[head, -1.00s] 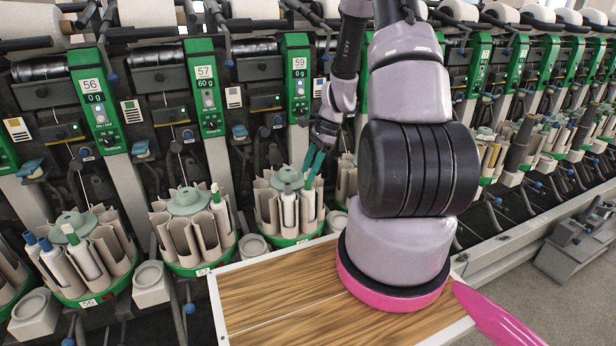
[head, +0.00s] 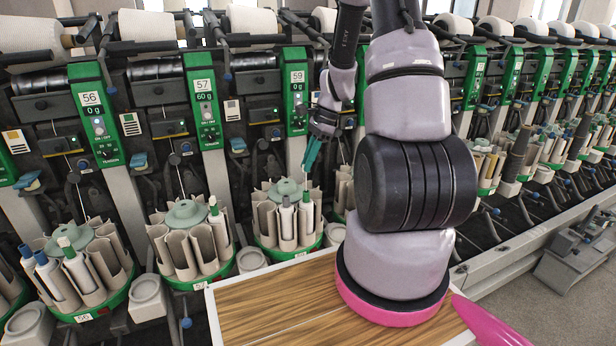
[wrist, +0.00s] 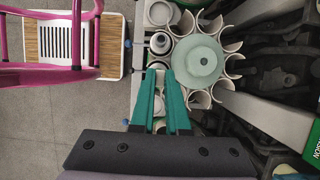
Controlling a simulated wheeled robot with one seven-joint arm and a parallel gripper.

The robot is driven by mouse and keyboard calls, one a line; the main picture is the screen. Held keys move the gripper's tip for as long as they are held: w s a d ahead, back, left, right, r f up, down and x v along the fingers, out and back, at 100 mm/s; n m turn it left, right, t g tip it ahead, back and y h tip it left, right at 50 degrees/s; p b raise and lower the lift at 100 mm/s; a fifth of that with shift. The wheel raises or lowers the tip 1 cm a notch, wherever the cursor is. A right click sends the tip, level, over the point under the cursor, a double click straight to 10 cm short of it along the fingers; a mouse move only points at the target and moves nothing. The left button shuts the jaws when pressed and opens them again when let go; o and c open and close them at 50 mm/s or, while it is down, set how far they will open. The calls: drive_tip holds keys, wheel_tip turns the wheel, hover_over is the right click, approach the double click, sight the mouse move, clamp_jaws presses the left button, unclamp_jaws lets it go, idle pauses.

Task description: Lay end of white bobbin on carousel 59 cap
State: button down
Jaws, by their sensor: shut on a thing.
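Carousel 59 stands below the 59 panel, with a pale green round cap (head: 285,189) that also shows in the wrist view (wrist: 201,62). A white bobbin (head: 286,220) with a grey tip stands upright in a front pocket. A green-tipped bobbin (head: 307,216) stands to its right. My gripper (head: 308,165), with teal fingers, is above the right front of this carousel. In the wrist view my fingertips (wrist: 160,73) are beside the cap, to its lower left. My gripper is shut on a yarn end, too thin to make out. I cannot see whether yarn touches the cap.
Carousel 57 (head: 184,214) stands to the left, and carousel 56 (head: 68,244) further left, both with bobbins. The green panel 59 (head: 296,105) rises behind the gripper. A wood-topped surface (head: 270,308) lies in front. There is open air above the cap.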

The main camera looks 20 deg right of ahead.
drive_tip(key=shift+r, duration=3.2)
